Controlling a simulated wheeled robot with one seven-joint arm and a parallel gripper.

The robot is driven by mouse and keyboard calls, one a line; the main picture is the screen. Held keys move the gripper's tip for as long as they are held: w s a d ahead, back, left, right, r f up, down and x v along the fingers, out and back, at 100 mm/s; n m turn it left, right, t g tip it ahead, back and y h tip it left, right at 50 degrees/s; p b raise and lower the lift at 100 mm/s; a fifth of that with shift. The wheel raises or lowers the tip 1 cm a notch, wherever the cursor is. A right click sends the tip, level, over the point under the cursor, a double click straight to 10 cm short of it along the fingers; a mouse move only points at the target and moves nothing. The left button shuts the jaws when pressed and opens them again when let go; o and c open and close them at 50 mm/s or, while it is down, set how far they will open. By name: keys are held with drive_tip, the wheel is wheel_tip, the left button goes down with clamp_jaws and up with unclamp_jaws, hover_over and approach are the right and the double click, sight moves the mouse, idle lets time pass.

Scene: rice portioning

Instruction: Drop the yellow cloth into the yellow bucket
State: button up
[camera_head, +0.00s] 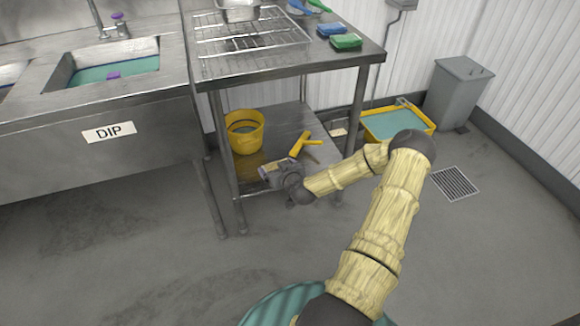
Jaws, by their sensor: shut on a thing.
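The yellow bucket (240,140) stands upright on the lower shelf of the steel table, open at the top. My gripper (268,172) is low at the front of that shelf, just in front and to the right of the bucket and apart from its opening. It is shut on a small yellowish piece, the yellow cloth (265,168), of which only a little shows at the jaws. The rest of the cloth is hidden or too small to make out.
A yellow T-shaped tool (302,143) lies on the shelf right of the bucket. Table legs (221,150) and the tabletop (285,68) frame the shelf. A yellow tray of bluish liquid (429,128) and a grey bin (455,95) stand right. The front floor is clear.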

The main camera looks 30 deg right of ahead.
drive_tip(key=a+r, duration=0.5)
drive_tip(key=a, duration=0.5)
drive_tip(key=s+a+r+n+y, duration=0.1)
drive_tip(key=a+r, duration=0.4)
drive_tip(key=a, duration=0.5)
drive_tip(key=shift+s+a+r, duration=0.2)
drive_tip(key=shift+a+r, duration=0.05)
drive_tip(key=shift+w, duration=0.15)
